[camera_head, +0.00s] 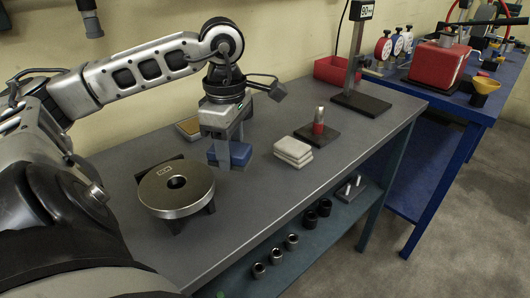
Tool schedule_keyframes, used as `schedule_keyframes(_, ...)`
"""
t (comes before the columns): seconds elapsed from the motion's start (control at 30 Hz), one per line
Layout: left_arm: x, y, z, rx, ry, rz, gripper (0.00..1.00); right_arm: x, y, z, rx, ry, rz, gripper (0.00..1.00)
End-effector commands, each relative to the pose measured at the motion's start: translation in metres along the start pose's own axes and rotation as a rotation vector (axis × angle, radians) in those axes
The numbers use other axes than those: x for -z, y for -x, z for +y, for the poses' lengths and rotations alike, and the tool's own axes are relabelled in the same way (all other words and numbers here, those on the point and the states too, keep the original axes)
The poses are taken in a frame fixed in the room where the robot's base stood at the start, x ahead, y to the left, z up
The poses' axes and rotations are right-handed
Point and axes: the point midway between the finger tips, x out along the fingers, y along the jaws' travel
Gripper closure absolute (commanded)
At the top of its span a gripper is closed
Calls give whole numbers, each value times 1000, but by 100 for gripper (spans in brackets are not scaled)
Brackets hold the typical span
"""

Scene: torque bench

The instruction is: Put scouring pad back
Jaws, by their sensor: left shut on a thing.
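My left gripper (226,140) reaches down from the left arm over the grey bench. It is shut on a blue pad (240,154) with a paler top, which looks like the scouring pad. The pad is at or just above the bench top; I cannot tell whether it touches. A shallow tray (188,127) with a tan inside lies just behind the gripper, partly hidden by it. My right gripper is not in view.
A round metal disc on a stand (176,188) is at the front left. Folded pale cloths (293,150) lie to the right, near a small dark stand with a red-collared post (318,130). A red bin (335,70) and tall gauge stand (355,60) are at the back. The bench front centre is clear.

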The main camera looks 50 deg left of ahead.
Motion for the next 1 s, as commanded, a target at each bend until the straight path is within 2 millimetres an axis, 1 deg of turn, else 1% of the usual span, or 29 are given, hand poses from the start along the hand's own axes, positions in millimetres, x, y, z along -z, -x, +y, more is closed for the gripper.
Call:
schedule_keyframes(0.2,7,2,0,3,60,8,80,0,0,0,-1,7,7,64)
schedule_keyframes(0.47,5,5,2,-2,108,8,80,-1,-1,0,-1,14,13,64)
schedule_keyframes(0.67,8,12,4,-5,231,8,80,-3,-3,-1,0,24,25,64)
schedule_keyframes(0.77,8,19,6,-7,339,8,80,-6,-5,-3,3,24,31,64)
schedule_keyframes(0.87,4,29,7,-10,509,9,80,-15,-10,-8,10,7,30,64)
schedule_keyframes(0.97,-10,46,6,-12,779,5,80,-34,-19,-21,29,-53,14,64)
schedule_keyframes(1.0,-19,53,3,-9,886,4,80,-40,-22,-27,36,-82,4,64)
